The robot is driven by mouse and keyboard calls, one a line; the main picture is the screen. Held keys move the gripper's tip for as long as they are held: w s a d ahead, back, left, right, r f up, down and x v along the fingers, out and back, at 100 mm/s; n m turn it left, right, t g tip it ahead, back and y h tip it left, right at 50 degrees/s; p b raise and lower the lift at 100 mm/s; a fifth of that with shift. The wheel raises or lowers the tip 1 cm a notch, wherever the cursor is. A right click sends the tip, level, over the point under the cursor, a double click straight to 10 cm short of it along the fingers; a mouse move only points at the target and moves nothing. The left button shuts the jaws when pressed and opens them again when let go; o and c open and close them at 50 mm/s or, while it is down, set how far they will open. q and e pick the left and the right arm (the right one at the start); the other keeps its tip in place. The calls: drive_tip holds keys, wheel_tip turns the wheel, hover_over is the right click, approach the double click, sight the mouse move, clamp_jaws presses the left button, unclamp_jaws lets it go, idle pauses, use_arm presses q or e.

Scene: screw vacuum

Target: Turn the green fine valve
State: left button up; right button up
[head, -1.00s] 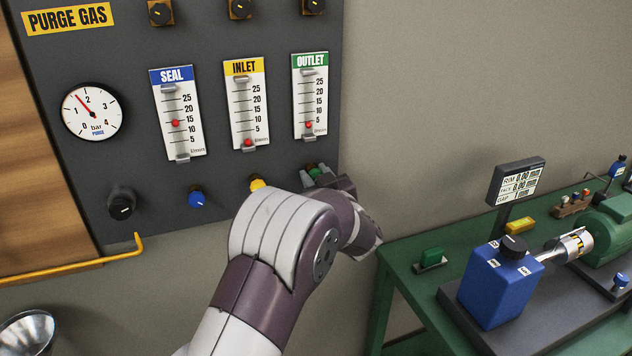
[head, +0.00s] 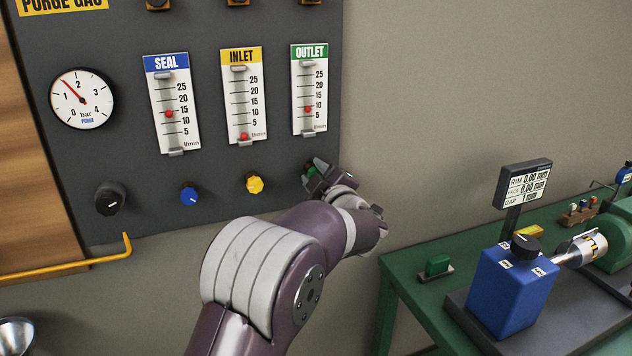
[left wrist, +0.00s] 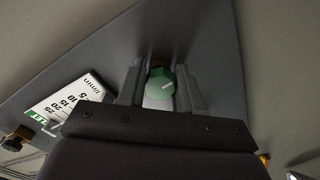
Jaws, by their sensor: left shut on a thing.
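The green fine valve (head: 311,171) is a small knob under the OUTLET flowmeter (head: 309,90) on the dark panel. My left gripper (head: 317,172) is at it, shut on the knob, and its fingers hide most of it in the head view. In the left wrist view the green knob (left wrist: 160,88) with its pale mark sits between the two fingers of my left gripper (left wrist: 160,80). The red float in the OUTLET tube is near the 10 mark. My right gripper is out of view.
The yellow knob (head: 254,184) and blue knob (head: 189,196) are left of the green one, with a black knob (head: 110,199) farther left. The SEAL (head: 172,103) and INLET (head: 244,95) flowmeters hang above. A green bench (head: 400,270) stands at right.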

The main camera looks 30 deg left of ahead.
use_arm(q)
drive_tip(key=shift+f, duration=0.15)
idle(0.4)
drive_tip(key=o, duration=1)
drive_tip(key=v, duration=1.2)
drive_tip(key=shift+s+d+b, duration=0.25)
drive_tip(key=shift+s+b, duration=0.05)
drive_tip(key=shift+b, duration=0.05)
